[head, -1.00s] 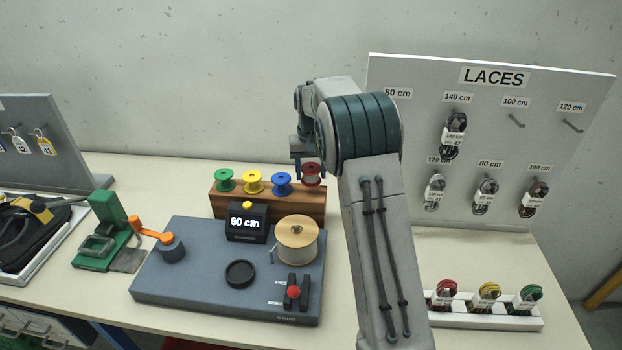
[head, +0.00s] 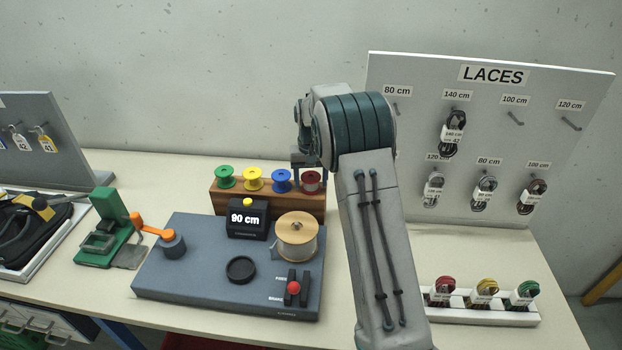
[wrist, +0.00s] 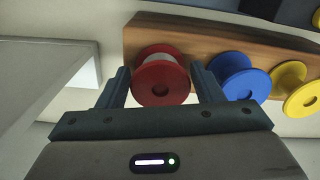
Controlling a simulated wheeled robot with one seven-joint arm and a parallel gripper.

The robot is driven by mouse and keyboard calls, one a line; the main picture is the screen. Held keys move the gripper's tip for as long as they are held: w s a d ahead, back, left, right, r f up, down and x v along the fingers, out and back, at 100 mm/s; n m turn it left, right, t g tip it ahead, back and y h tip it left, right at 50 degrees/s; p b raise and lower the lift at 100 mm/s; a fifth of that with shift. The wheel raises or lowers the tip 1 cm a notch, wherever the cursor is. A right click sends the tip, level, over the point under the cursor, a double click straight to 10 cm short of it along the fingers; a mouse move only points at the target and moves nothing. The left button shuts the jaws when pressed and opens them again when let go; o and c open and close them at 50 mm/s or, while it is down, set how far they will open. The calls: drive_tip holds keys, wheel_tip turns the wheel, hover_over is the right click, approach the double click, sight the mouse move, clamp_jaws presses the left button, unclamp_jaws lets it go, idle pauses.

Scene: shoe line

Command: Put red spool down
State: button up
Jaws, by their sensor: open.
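The red spool (head: 312,181) sits at the right end of the wooden rack (head: 268,205), partly behind my arm in the head view. In the wrist view the red spool (wrist: 161,80) lies between the two fingers of my gripper (wrist: 163,88). The fingers stand apart, one on each side of the spool, with a gap showing on each side. The blue spool (wrist: 238,76) is just beyond the right finger. In the head view my gripper (head: 308,164) is right above the red spool and its fingertips are largely hidden.
The yellow spool (head: 253,179) and green spool (head: 225,177) stand farther left on the rack. The grey winding machine (head: 200,270) with a large cream spool (head: 297,235) is in front. The laces board (head: 490,140) stands to the right. A white lace tray (head: 480,311) lies front right.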

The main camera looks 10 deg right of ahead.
sight(311, 177)
wheel_tip(311, 177, up, 12)
drive_tip(key=b, duration=0.1)
drive_tip(key=s+r, duration=0.5)
drive_tip(key=s, duration=0.2)
drive_tip(key=s+f+t, duration=0.1)
drive_tip(key=s+f, duration=0.1)
drive_tip(key=s, duration=1.3)
drive_tip(key=s+f+n+t, duration=0.1)
drive_tip(key=s+f+t, duration=0.1)
drive_tip(key=s, duration=1.3)
drive_tip(key=shift+t, duration=0.3)
drive_tip(key=shift+f, duration=0.1)
